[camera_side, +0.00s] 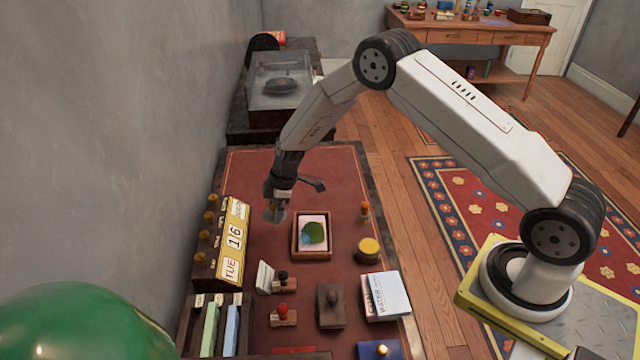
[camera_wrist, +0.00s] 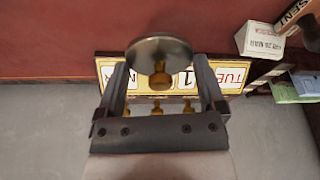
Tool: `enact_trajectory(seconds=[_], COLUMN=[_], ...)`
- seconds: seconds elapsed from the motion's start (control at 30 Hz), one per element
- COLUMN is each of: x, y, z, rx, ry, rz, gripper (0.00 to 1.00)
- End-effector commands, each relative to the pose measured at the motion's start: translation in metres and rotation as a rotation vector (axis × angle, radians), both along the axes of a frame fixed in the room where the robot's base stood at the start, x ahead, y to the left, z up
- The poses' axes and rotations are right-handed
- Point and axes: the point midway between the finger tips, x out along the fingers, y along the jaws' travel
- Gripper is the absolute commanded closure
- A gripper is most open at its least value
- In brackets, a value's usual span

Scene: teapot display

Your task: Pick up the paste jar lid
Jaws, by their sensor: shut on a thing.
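The paste jar lid is a round, dull metal disc (camera_wrist: 160,50) with a brass-coloured knob. In the wrist view it sits between the fingertips of my gripper (camera_wrist: 161,75), with the knob between the fingers. In the side view my gripper (camera_side: 277,200) points down above the far left part of the red desk top, and the lid (camera_side: 274,214) shows at its tip, small and hard to make out. A round jar with a yellow top (camera_side: 368,246) stands on the right part of the desk.
A yellow-and-white calendar (camera_side: 234,240) with brass knobs stands at the left edge, just nearer than my gripper; a wall rises behind it. A framed picture (camera_side: 312,236), stamps (camera_side: 284,314), a dark block (camera_side: 331,306) and booklets (camera_side: 386,296) lie nearer. The desk's far part is clear.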

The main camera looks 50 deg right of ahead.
Motion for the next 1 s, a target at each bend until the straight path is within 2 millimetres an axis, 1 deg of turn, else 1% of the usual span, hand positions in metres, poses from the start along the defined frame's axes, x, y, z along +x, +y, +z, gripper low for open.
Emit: enact_trajectory(seconds=[0.03, 0.2, 0.7, 0.83, 1.0], x=[-0.005, -0.022, -0.085, -0.097, -0.106], y=[0.000, -0.001, -0.003, -0.003, -0.003], z=[0.007, 0.027, 0.053, 0.058, 0.062], rx=[0.000, 0.001, 0.000, 0.000, -0.001], ry=[-0.002, 0.000, -0.001, 0.000, -0.001], rz=[-0.001, -0.001, -0.001, -0.002, 0.000], gripper=[0.68, 0.68, 0.68, 0.68, 0.68])
